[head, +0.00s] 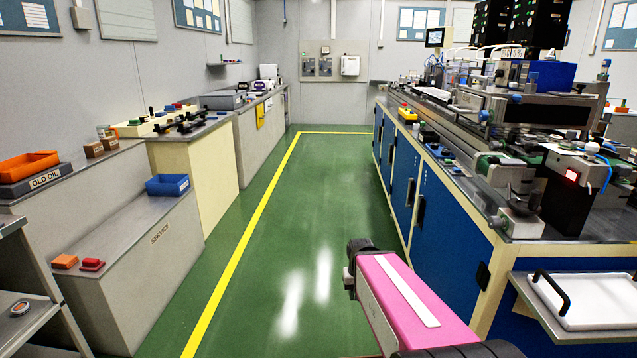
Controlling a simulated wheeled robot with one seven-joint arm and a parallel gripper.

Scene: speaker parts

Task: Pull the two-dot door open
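The bench on the right has a row of blue doors along its front, all of which look shut. The nearest blue door (447,240) is wide, with a dark handle (420,210) near its far edge. Beyond it is a narrower blue door (402,180), with another dark handle (410,191) close to its near edge. A further blue door (386,142) is farther down the row. Dot marks are too small to make out, so I cannot tell which is the two-dot door. My pink arm link shows at the bottom centre, in front of the bench; my gripper's fingers do not show.
The green floor (290,220) is clear along the aisle, with a yellow line on its left. A low service counter (150,255) and other worktops line the left. A white tray (585,300) with a black handle sits on a shelf at the right.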

